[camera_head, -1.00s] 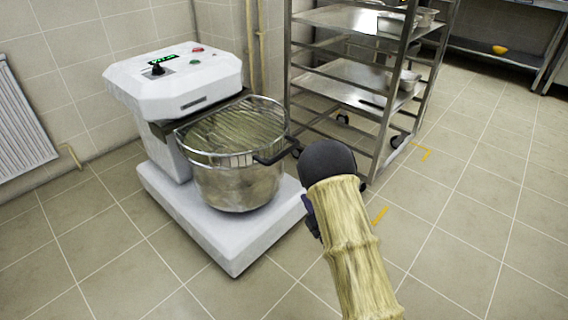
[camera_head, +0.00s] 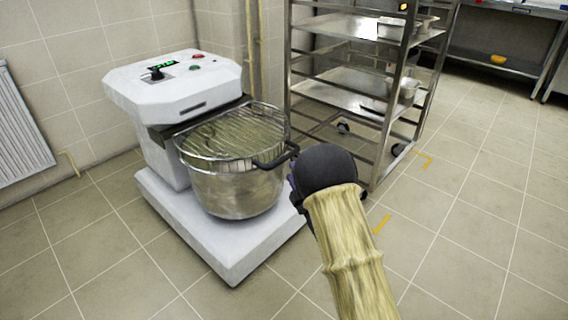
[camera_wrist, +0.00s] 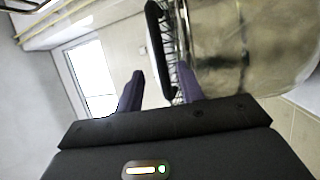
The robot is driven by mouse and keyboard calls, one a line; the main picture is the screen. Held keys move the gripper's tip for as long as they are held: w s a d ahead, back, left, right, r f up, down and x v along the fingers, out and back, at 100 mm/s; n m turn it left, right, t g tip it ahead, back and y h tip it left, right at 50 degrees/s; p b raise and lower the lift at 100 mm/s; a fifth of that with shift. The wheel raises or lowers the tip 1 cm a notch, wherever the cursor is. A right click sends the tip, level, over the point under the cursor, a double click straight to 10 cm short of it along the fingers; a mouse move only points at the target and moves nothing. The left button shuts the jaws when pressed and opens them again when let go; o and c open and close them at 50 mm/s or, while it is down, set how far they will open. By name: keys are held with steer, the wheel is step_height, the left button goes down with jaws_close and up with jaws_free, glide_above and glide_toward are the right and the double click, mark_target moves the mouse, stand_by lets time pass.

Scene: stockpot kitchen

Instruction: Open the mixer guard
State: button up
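The white mixer (camera_head: 172,85) stands at left in the head view, with a steel bowl (camera_head: 236,190) on its base. The wire guard (camera_head: 230,132) lies across the top of the bowl, looking lowered. Its black handle (camera_head: 275,159) sticks out at the bowl's front right. My gripper (camera_head: 300,178) is beside the handle, its fingers mostly hidden by my wrist. In the wrist view my gripper (camera_wrist: 160,75) is open, fingers apart, with the black handle (camera_wrist: 155,40) showing between and beyond them. I cannot tell whether either finger touches it.
A steel rack (camera_head: 385,95) on wheels stands close behind my gripper, with trays and pans on it. A radiator (camera_head: 20,130) is on the left wall. A steel table (camera_head: 500,45) stands at the back right. The tiled floor (camera_head: 470,240) at right is clear.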

mark_target(284, 159)
steer(key=b+x, duration=0.2)
steer(key=x, duration=0.5)
steer(key=shift+w+a+r, duration=0.1)
steer(key=shift+w+a, duration=0.05)
steer(key=shift+c, duration=0.5)
jaws_close()
